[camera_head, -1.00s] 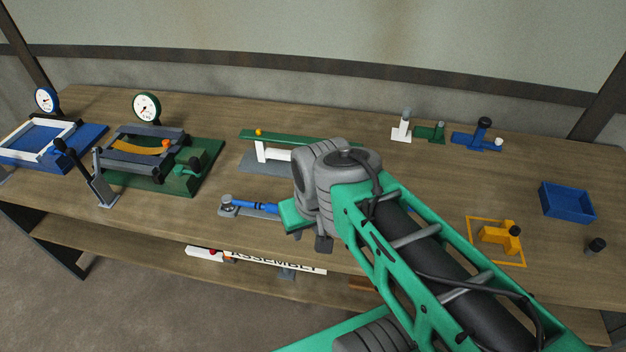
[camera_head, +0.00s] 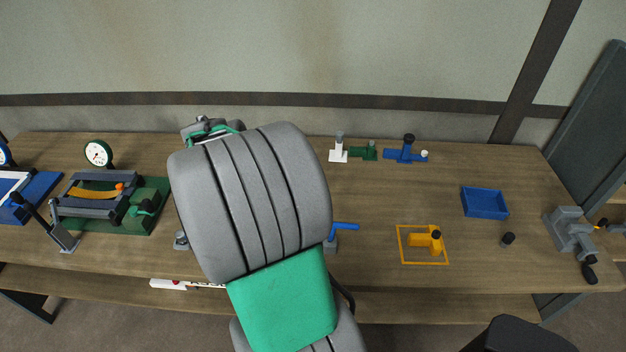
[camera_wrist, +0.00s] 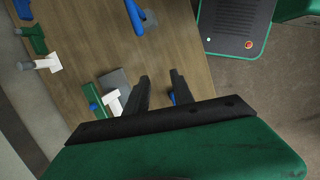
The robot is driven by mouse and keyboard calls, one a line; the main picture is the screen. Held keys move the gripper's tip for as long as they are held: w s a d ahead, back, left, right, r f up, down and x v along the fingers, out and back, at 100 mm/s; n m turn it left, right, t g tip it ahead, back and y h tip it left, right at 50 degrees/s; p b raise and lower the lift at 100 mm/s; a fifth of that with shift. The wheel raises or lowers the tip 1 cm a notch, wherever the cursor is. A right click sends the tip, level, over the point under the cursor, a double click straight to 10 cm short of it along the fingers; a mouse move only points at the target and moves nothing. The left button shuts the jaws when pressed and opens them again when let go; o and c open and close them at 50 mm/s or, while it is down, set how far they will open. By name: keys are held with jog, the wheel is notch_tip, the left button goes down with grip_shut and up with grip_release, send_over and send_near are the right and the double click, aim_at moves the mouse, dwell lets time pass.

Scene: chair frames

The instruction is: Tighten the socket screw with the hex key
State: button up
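My gripper (camera_wrist: 160,91) shows in the wrist view with its two dark fingers apart and nothing visible between them. In the head view my own arm hides it. A blue-handled piece (camera_head: 343,226) on a small grey block is partly behind my arm in the head view; it also shows at the top of the wrist view (camera_wrist: 136,15). It may be the hex key, but its shape is not clear. Another blue piece (camera_wrist: 172,98) shows as a sliver beside the right finger. I cannot make out the socket screw.
A green bar (camera_wrist: 92,100) with a white post (camera_wrist: 113,104) lies left of the fingers. White and green fixtures (camera_head: 338,154), a blue fixture (camera_head: 404,153), a yellow fixture (camera_head: 425,241), a blue tray (camera_head: 484,203) and a grey vise (camera_head: 570,232) stand on the bench.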

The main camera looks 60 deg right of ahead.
aim_at(350, 226)
jog(key=s+d+g, duration=0.1)
jog(key=s+d, duration=0.2)
jog(key=s, duration=0.1)
jog(key=s+d+n+g+p, duration=0.1)
jog(key=s+d, duration=0.3)
jog(key=shift+s+d+r+n+y+p, duration=0.1)
jog(key=shift+d+r+n+y+p, duration=0.05)
jog(key=shift+d+n+y+p, duration=0.15)
jog(key=b+x, duration=0.5)
jog(key=b, duration=0.1)
jog(key=shift+a+f, duration=0.1)
jog(key=shift+f, duration=0.3)
jog(key=shift+s+f, duration=0.1)
jog(key=shift+s, duration=0.15)
jog(key=shift+x, duration=0.9)
jog(key=shift+c, duration=0.2)
grip_shut()
jog(key=shift+p, duration=0.3)
